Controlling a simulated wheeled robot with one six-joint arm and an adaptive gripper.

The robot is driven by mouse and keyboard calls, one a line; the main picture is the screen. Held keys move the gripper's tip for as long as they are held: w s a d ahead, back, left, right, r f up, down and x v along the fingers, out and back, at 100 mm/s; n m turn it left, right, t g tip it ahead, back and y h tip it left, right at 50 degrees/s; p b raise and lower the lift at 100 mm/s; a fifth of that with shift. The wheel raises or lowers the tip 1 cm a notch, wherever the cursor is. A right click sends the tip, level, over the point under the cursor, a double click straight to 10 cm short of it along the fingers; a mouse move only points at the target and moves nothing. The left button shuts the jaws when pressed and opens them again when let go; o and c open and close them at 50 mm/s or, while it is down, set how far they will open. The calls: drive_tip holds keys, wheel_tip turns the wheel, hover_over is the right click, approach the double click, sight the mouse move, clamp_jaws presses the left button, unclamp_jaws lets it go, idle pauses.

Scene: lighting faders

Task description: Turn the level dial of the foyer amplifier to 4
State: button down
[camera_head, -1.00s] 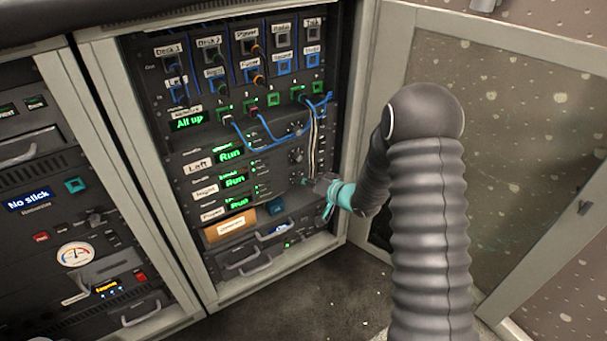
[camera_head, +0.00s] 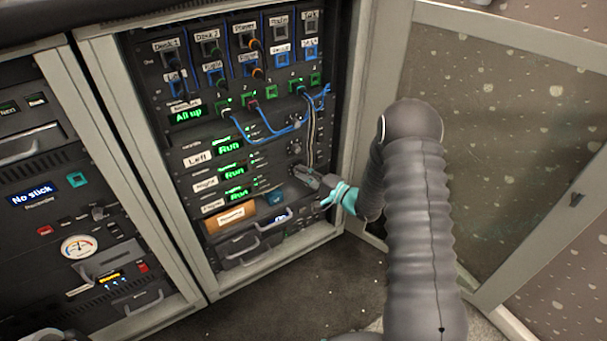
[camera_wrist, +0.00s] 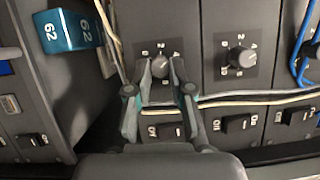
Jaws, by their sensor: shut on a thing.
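The foyer amplifier (camera_head: 212,205) is the lowest of three similar units, with a green "Run" display (camera_head: 237,194). Its level dial (camera_wrist: 161,66) is a small round knob with printed numbers, partly hidden between my fingertips in the wrist view. My gripper (camera_wrist: 161,70) is shut on this dial, one finger on each side. In the head view my gripper (camera_head: 300,171) meets the panel at the right end of the foyer row. A 2 shows above the knob, but I cannot read where its pointer stands.
The right amplifier's dial (camera_wrist: 241,58) is close beside the held one. Pale cables (camera_wrist: 250,98) run past my fingers, above rocker switches (camera_wrist: 236,125). A blue block marked 62 (camera_wrist: 68,30) stands out on the left. The open cabinet door (camera_head: 500,150) stands to the right of my arm.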

drive_tip(key=shift+f+m+t, duration=0.1)
drive_tip(key=shift+m+t, duration=0.4)
drive_tip(key=shift+m, duration=0.7)
drive_tip(key=c, duration=1)
unclamp_jaws()
drive_tip(key=shift+c, duration=0.2)
drive_tip(key=v, duration=1.2)
drive_tip(key=shift+f, duration=0.25)
drive_tip(key=shift+w+d, duration=0.1)
drive_tip(key=shift+w, duration=0.05)
